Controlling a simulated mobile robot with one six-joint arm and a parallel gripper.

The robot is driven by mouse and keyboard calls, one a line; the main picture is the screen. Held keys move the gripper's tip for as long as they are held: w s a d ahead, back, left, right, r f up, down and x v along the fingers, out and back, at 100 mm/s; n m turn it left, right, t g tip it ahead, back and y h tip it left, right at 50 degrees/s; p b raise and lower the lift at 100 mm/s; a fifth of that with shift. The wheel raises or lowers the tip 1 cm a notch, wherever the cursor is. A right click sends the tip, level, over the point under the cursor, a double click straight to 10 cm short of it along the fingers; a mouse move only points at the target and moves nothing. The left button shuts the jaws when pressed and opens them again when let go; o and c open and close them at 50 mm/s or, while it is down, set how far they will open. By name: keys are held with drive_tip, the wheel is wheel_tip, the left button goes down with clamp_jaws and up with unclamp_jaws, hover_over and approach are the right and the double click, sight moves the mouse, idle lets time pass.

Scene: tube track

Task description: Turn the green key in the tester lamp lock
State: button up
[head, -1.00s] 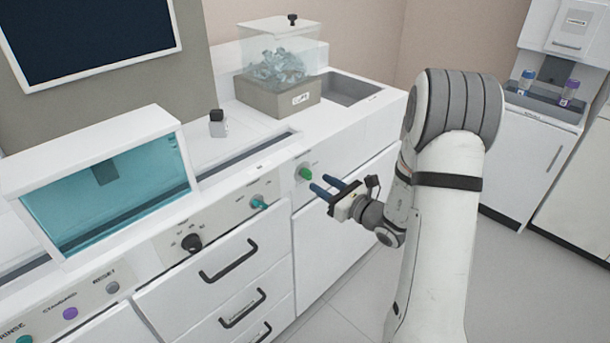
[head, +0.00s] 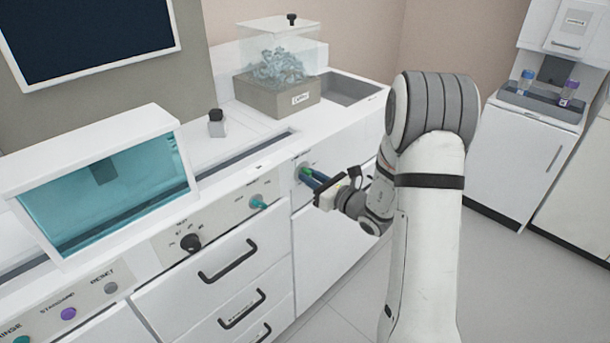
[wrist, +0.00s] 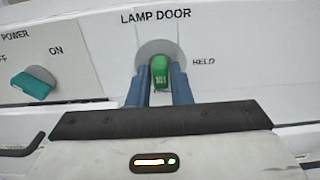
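The green key (wrist: 160,72) sits in a round grey lock plate (wrist: 152,50) under the words LAMP DOOR, with HELD printed to its right. In the head view the key (head: 304,170) shows only partly at the fingertips. My gripper (wrist: 160,80) has its two blue fingers on either side of the key, their tips near the lock plate. The fingers are apart, and a narrow gap seems to show beside the key, so it looks open. In the head view my gripper (head: 311,179) points at the panel from the right.
A teal knob (wrist: 33,83) marked POWER and ON is left of the lock; it also shows in the head view (head: 258,202). A black dial (head: 190,242) and drawer handles (head: 229,262) lie further left and below. A clear-lidded bin (head: 280,95) stands on the counter above.

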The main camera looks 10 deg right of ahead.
clamp_jaws()
drive_tip(key=shift+f+n+b, duration=0.15)
drive_tip(key=shift+n+b, duration=0.15)
drive_tip(key=shift+b, duration=0.3)
drive_tip(key=n+b, duration=0.1)
drive_tip(key=b, duration=0.1)
drive_tip(key=shift+n+b, duration=0.3)
drive_tip(key=shift+n, duration=0.1)
drive_tip(key=shift+w+r+n+b, duration=0.1)
drive_tip(key=shift+r+n+b, duration=0.1)
drive_tip(key=shift+n+b, duration=0.2)
drive_tip(key=shift+f+n+b, duration=0.1)
drive_tip(key=shift+n+b, duration=0.8)
drive_tip(key=shift+b, duration=0.6)
drive_tip(key=shift+n+b, duration=0.7)
drive_tip(key=shift+b, duration=0.25)
drive_tip(key=shift+b, duration=0.45)
drive_tip(key=n+b, duration=0.2)
drive_tip(key=b, duration=0.1)
drive_tip(key=shift+r+n+b, duration=0.2)
drive_tip(key=shift+n+b, duration=0.4)
drive_tip(key=shift+b, duration=0.25)
